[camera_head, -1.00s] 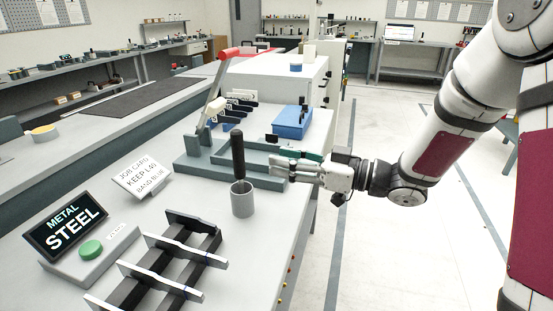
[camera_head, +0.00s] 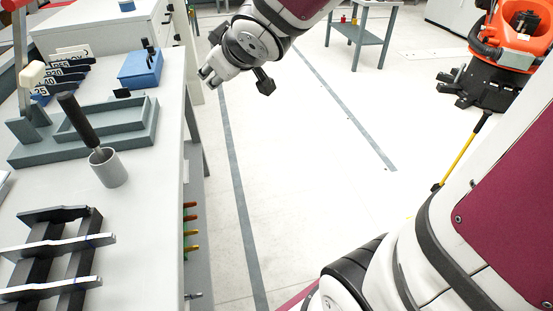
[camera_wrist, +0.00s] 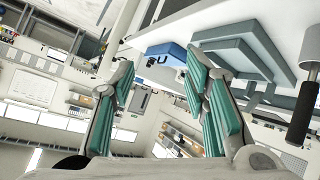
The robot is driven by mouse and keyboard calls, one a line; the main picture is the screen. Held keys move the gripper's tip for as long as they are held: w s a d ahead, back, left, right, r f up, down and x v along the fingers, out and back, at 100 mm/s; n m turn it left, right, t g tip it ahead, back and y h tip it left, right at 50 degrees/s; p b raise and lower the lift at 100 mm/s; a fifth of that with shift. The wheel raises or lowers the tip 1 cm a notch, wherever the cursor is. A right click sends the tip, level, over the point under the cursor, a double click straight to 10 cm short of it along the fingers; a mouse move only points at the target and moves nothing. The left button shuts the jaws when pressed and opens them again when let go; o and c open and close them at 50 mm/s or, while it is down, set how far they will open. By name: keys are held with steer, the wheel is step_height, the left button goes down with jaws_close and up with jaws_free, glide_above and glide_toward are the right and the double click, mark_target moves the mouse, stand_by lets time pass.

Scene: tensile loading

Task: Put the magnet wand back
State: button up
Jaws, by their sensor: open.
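The magnet wand, with a dark handle (camera_head: 77,120), stands in a grey cylindrical cup (camera_head: 110,170) on the bench. In the head view it slants to the left, as the cup does. In the wrist view the handle (camera_wrist: 301,118) shows at the right edge, with part of the cup (camera_wrist: 312,44) above it. The wand's lower end is hidden in the cup. My gripper (camera_head: 207,76) is past the bench's right edge, over the aisle, apart from the wand. In the wrist view its green-padded fingers (camera_wrist: 162,68) are spread with nothing between them.
A grey stepped tray (camera_head: 150,128) stands behind the cup, with a blue box (camera_head: 139,72) beyond it. Specimen bars on a dark rack (camera_head: 60,243) lie in front. An orange machine (camera_head: 508,52) is at upper right.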

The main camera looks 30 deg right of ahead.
steer(key=s+a+f+m+g, duration=0.1)
steer(key=s+g, duration=0.3)
steer(key=s, duration=1.2)
steer(key=s+a+f+m+g, duration=0.2)
steer(key=s+g, duration=0.3)
steer(key=s, duration=1)
steer(key=shift+s+a+f+m+y, duration=0.2)
steer(key=shift+s+f+m+y, duration=0.15)
steer(key=shift+f+m, duration=0.3)
step_height(320, 180, up, 13)
steer(key=t+p, duration=0.2)
steer(key=p, duration=0.9)
steer(key=shift+d+f, duration=0.2)
steer(key=shift+w, duration=0.1)
